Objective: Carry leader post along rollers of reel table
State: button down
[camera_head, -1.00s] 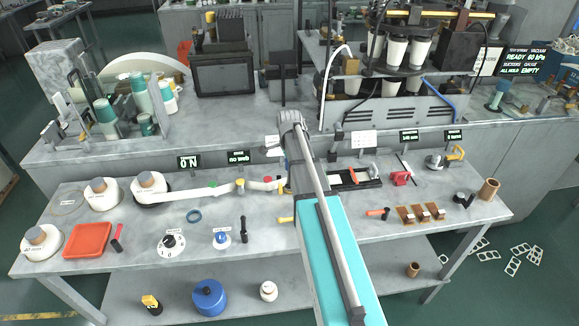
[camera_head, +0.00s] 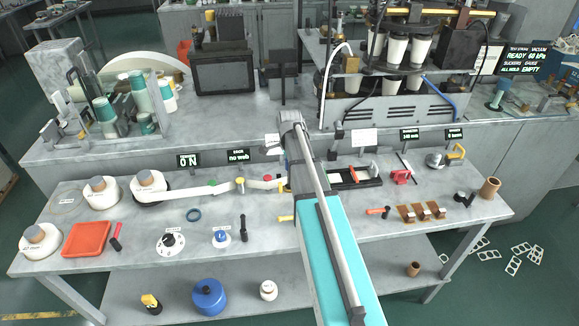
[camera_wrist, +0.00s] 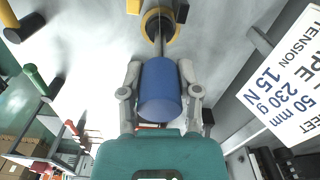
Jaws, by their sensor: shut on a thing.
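In the wrist view my gripper (camera_wrist: 161,78) is shut on a blue cylinder (camera_wrist: 160,98), seemingly the leader post's handle. A thin metal rod (camera_wrist: 158,38) runs from it towards a yellow ring (camera_wrist: 172,20). In the head view my arm hides the gripper and the held piece. A white web (camera_head: 185,192) runs from a white reel (camera_head: 148,182) on the left. It passes a green-topped roller (camera_head: 212,183), a yellow-topped one (camera_head: 240,184) and a red-topped one (camera_head: 267,178), and goes on to beside my arm. Its far end is hidden.
A black tray (camera_head: 372,181) lies right of my arm. A red tray (camera_head: 87,239), knobs (camera_head: 171,241) and a black-handled tool (camera_head: 243,230) lie near the front edge. Signs (camera_head: 238,156) stand behind the web. In the wrist view a tension label (camera_wrist: 285,70) is close on the right.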

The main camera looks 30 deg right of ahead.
jog(key=shift+f+b, duration=0.55)
dwell(0.5)
jog(key=shift+c, duration=1.1)
grip_release()
jog(key=shift+o, duration=1.1)
jog(key=shift+r, duration=0.15)
jog(key=shift+r+p, duration=3.9)
jog(key=shift+p, duration=0.15)
